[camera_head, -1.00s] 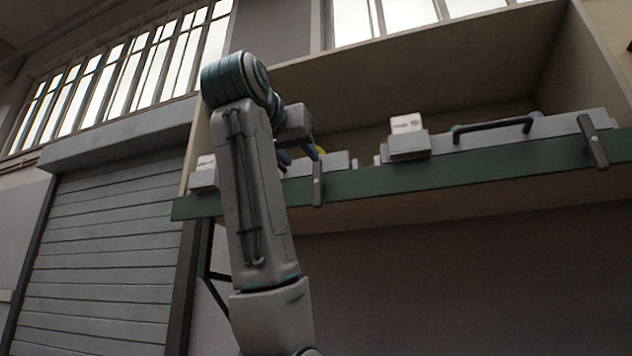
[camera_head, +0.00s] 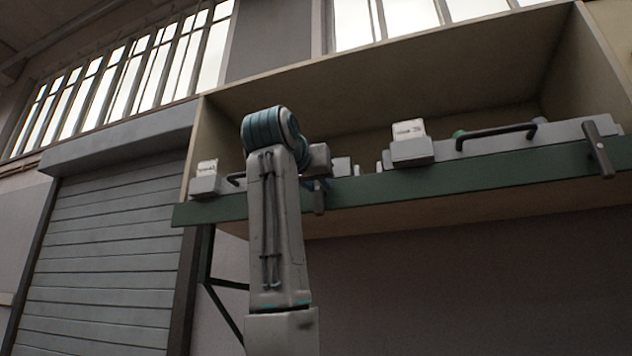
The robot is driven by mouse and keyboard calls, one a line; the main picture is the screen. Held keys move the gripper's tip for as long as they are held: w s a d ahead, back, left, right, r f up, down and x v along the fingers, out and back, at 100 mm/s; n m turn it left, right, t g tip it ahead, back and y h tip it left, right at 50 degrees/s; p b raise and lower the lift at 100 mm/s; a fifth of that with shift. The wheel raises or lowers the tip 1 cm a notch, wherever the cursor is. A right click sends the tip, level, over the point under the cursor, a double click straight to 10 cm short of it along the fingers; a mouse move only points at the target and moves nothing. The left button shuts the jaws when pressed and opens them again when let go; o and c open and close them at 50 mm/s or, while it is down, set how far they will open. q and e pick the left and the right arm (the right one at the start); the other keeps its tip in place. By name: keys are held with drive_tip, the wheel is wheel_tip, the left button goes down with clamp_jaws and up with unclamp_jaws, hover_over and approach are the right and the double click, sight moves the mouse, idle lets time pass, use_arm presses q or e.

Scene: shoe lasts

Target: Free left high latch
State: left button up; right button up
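The left latch (camera_head: 319,203) is a dark grey bar on the green front edge of the high shelf. Its lower end shows below my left gripper, and its upper part is hidden. My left gripper (camera_head: 318,184) is at the latch's upper part, with its dark fingers partly hidden by the wrist. I cannot tell whether the fingers touch the latch or how far apart they are. A second latch (camera_head: 598,150) hangs at the right end of the green edge, slightly tilted. My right gripper is not in view.
The shelf's green edge (camera_head: 440,183) runs across the view. Behind it stand a left grey drawer (camera_head: 208,186) with a white label, partly hidden by my arm, and a right grey drawer (camera_head: 560,134) with a dark handle (camera_head: 495,130). The space above them is open.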

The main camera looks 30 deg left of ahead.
use_arm(q)
clamp_jaws()
drive_tip(key=shift+m, duration=0.4)
drive_tip(key=m, duration=0.3)
drive_tip(key=shift+d, duration=0.2)
drive_tip(key=shift+w+d+f+m+p, duration=0.1)
drive_tip(key=shift+f+m, duration=0.05)
drive_tip(key=shift+m, duration=2.2)
drive_tip(key=shift+d+f+m+p, duration=0.15)
drive_tip(key=shift+f+m, duration=0.05)
drive_tip(key=shift+m, duration=2.2)
drive_tip(key=shift+w+d+f+m+p, duration=0.1)
drive_tip(key=shift+f+m, duration=0.05)
drive_tip(key=shift+m, duration=2.2)
drive_tip(key=shift+o, duration=2.2)
unclamp_jaws()
